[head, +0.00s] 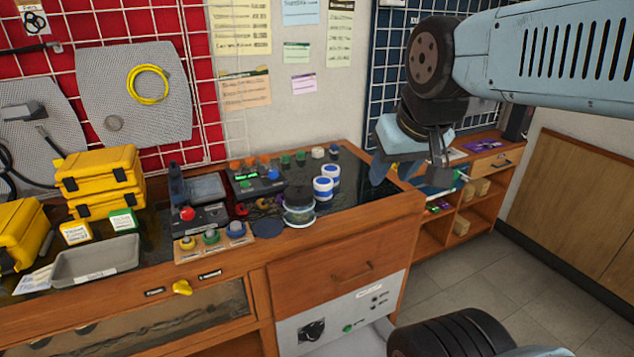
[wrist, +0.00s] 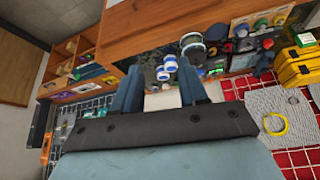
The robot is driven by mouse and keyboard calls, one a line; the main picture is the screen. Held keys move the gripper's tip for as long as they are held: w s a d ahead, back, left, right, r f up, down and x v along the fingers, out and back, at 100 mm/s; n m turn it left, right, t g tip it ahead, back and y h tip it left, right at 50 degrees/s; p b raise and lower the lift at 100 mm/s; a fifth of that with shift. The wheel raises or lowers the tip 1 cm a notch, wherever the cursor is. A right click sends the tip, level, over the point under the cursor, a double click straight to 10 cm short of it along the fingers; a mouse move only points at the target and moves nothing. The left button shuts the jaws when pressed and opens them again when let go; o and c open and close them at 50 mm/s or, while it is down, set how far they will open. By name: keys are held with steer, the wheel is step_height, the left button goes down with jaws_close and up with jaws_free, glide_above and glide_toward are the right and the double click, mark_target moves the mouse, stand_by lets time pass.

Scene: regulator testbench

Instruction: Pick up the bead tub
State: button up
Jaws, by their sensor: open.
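A small clear round tub with a dark top (head: 299,213), which looks like the bead tub, stands on the bench near its front edge. It also shows in the wrist view (wrist: 193,46), at the upper middle, beyond my fingertips. What is inside it is too small to tell. My gripper (head: 392,172) hangs in the air to the right of the tub, over the bench's right end. In the wrist view my gripper (wrist: 160,66) has its two fingers spread apart with nothing between them. It is clear of the tub.
Two blue-and-white jars (head: 323,188) stand close behind the tub. A button panel (head: 211,240) and a flat dark disc (head: 268,228) lie to its left. Yellow cases (head: 100,180) and a grey tray (head: 94,262) are farther left. A low shelf (head: 470,205) is at the right.

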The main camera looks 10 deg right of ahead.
steer(key=shift+a, duration=0.1)
steer(key=shift+o, duration=0.2)
steer(key=shift+o, duration=0.8)
steer(key=shift+w, duration=0.15)
steer(key=shift+o, duration=0.7)
steer(key=shift+w+a, duration=0.1)
steer(key=shift+w, duration=0.15)
steer(key=shift+o, duration=1.3)
steer(key=w+n, duration=0.1)
steer(key=w, duration=0.6)
steer(key=shift+w+a, duration=0.35)
steer(key=shift+w, duration=0.05)
steer(key=n+g+y, duration=0.1)
steer(key=n, duration=0.2)
glide_toward(323, 181)
steer(key=x, duration=0.7)
steer(key=shift+d, duration=0.3)
steer(key=shift+a+x, duration=0.1)
steer(key=shift+x, duration=1.25)
steer(key=shift+a+x, duration=0.15)
steer(key=shift+x, duration=1.2)
